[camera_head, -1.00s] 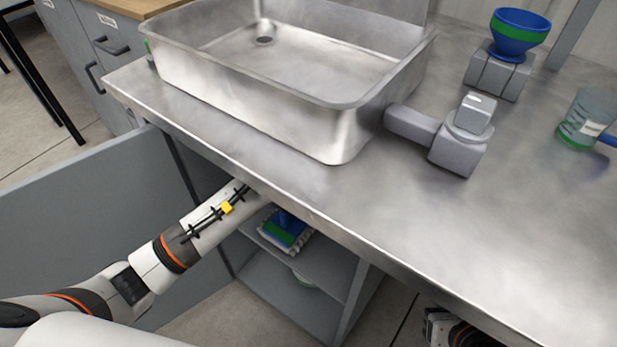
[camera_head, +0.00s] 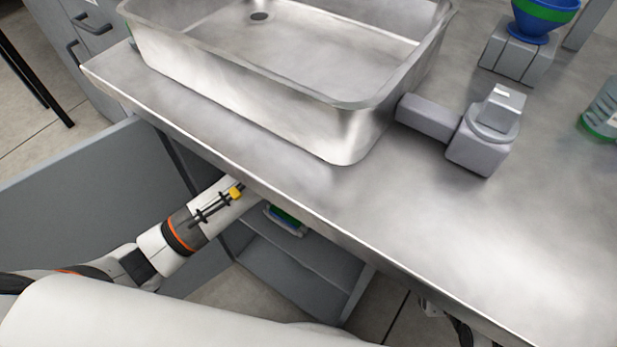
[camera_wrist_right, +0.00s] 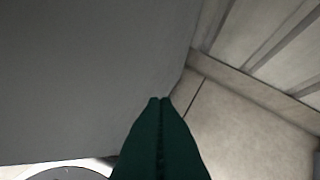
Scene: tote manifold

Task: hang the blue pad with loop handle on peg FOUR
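A folded-looking item in blue, green and white (camera_head: 287,218) lies inside the open cabinet under the counter. The counter edge hides most of it, and I see no loop handle, so I cannot tell if it is the blue pad. My left forearm reaches in under the counter edge beside it; my left gripper is hidden there. My right gripper (camera_wrist_right: 158,100) shows in the right wrist view as two dark green fingers pressed together, with nothing visible between them, near a grey panel. No peg or label FOUR is in view.
A steel basin (camera_head: 345,130) stands on the metal counter (camera_head: 330,205). A grey block device (camera_head: 485,135), a blue-green funnel (camera_head: 540,18) on a stand and a clear beaker (camera_head: 602,112) are at right. The open cabinet door (camera_head: 90,195) is left of my left arm. The counter's front right is clear.

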